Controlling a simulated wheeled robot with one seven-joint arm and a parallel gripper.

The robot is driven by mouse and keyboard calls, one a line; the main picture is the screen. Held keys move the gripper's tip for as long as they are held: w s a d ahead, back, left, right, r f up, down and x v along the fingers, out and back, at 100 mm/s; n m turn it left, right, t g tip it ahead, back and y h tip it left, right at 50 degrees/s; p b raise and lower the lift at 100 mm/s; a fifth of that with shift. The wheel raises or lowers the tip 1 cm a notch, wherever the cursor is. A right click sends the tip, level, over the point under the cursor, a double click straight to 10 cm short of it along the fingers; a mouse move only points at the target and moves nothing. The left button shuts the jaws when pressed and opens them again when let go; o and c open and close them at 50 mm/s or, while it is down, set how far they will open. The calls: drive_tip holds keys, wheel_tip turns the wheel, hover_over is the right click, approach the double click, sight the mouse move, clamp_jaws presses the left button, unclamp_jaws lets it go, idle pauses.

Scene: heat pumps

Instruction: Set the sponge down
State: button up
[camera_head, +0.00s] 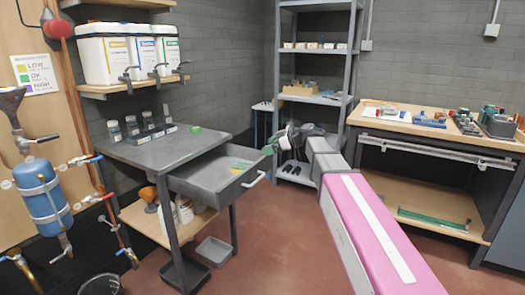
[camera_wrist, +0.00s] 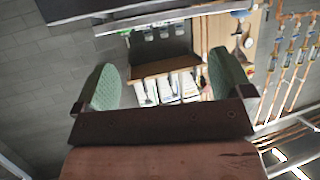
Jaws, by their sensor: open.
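My gripper (camera_head: 270,147) is beside the open drawer's right end, at about the height of the bench top. In the wrist view its two green pads (camera_wrist: 161,75) stand wide apart with nothing between them. Small yellow and green pieces (camera_head: 240,167) lie inside the open grey drawer (camera_head: 205,180). I cannot tell which of these is the sponge; they are too small.
Several dark-lidded jars (camera_head: 148,121) stand at the back of the bench. White canisters (camera_head: 100,55) stand on a wall shelf above. A grey shelf rack (camera_head: 348,60) and a wooden workbench (camera_head: 430,125) stand at the right. The red floor before the drawer is clear.

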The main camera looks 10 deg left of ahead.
drive_tip(key=s+d+f+m+h, duration=0.3)
drive_tip(key=s+d+f+m, duration=0.15)
drive_tip(key=d+f, duration=0.4)
drive_tip(key=s+d+f+m+h, duration=0.3)
drive_tip(key=s+d+f+m, duration=0.15)
drive_tip(key=f, duration=0.65)
drive_tip(key=s+d+f+m+g+h, duration=0.1)
drive_tip(key=s+d+f+m+h, duration=0.6)
drive_tip(key=s+d+f, duration=0.5)
drive_tip(key=s+d, duration=0.2)
drive_tip(key=d, duration=0.1)
drive_tip(key=shift+d+f+m+g, duration=0.25)
drive_tip(key=shift+d+m+g, duration=0.05)
drive_tip(key=shift+d+g, duration=0.1)
drive_tip(key=shift+a, duration=0.2)
